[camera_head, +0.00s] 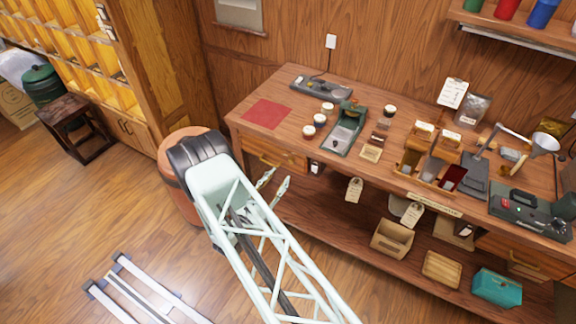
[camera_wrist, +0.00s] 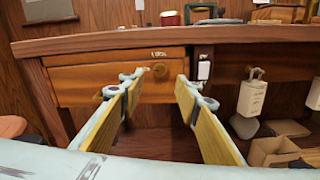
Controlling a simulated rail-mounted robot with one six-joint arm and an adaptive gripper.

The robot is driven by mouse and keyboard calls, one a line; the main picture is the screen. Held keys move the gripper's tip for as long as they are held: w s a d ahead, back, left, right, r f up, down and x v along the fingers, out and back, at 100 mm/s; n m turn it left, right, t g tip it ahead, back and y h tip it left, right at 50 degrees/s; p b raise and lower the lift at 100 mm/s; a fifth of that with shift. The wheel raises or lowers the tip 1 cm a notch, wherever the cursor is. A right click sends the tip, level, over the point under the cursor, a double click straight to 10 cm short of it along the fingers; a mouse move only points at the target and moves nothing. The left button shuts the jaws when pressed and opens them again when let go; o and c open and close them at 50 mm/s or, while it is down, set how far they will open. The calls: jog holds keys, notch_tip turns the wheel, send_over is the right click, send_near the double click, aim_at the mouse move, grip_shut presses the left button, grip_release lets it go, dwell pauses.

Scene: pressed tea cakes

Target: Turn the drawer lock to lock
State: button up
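The wooden drawer (camera_head: 288,158) is at the left end of the workbench, just under the top; it also shows in the wrist view (camera_wrist: 80,88). A small round brass piece, apparently the drawer lock (camera_wrist: 159,70), sits on the drawer front near its right side, below a small label (camera_wrist: 158,54). Its turn position is too small to read. My gripper (camera_head: 274,183) is open and empty in front of the drawer. In the wrist view my gripper (camera_wrist: 160,82) has its fingers spread to either side of the brass piece, apparently short of touching it.
A white switch (camera_wrist: 204,70) is right of the drawer, under the bench top (camera_wrist: 230,33). Paper tags (camera_head: 354,190) hang along the bench front. A cardboard box (camera_head: 393,239) stands on the lower shelf. A round brown stool or tub is partly behind my arm.

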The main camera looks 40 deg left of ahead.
aim_at(290, 162)
jog(key=shift+w+a+p, duration=0.15)
jog(key=shift+w+a, duration=0.1)
jog(key=shift+w, duration=1.15)
jog(key=shift+w+a+p, duration=0.1)
jog(key=shift+w+a, duration=0.1)
jog(key=shift+w, duration=1.2)
jog(key=shift+w+a+p, duration=0.15)
jog(key=shift+w+a, duration=0.1)
jog(key=shift+w, duration=1.15)
jog(key=shift+c, duration=0.2)
jog(key=c, duration=0.8)
